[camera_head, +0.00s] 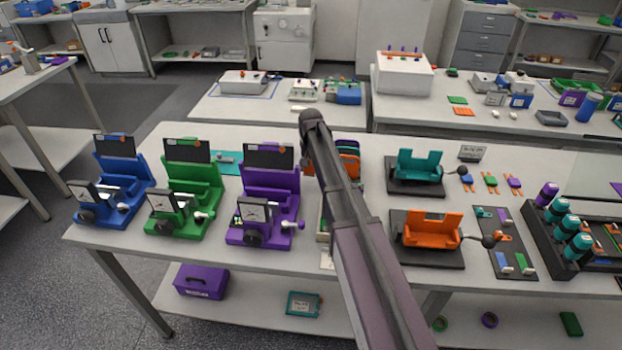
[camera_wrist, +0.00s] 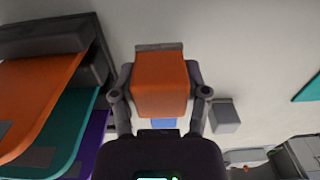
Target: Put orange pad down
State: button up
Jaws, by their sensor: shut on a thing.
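In the wrist view, the orange pad (camera_wrist: 160,84) is a thick block between the two dark fingers of my gripper (camera_wrist: 161,90). The fingers are shut on its left and right sides. A grey edge shows at its far end, and a bit of blue shows at its near end. A pale surface lies behind the pad; I cannot tell whether the pad touches it. In the head view, my arm crosses the middle of the long table (camera_head: 120,237) and hides my gripper and the pad.
In the wrist view, orange, teal and purple plates (camera_wrist: 40,98) in a dark rack stand close left; a small grey block (camera_wrist: 225,116) lies right. The head view shows blue, green and purple devices (camera_head: 265,200) left of my arm, and teal and orange holders (camera_head: 432,230) right.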

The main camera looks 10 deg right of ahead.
aim_at(310, 175)
dwell(0.3)
jog(key=shift+f+b, duration=1.9)
jog(key=shift+f, duration=0.1)
jog(key=o, duration=1)
notch_tip(310, 175, up, 12)
jog(key=p, duration=1.2)
jog(key=shift+d+r, duration=0.1)
jog(key=shift+r, duration=0.1)
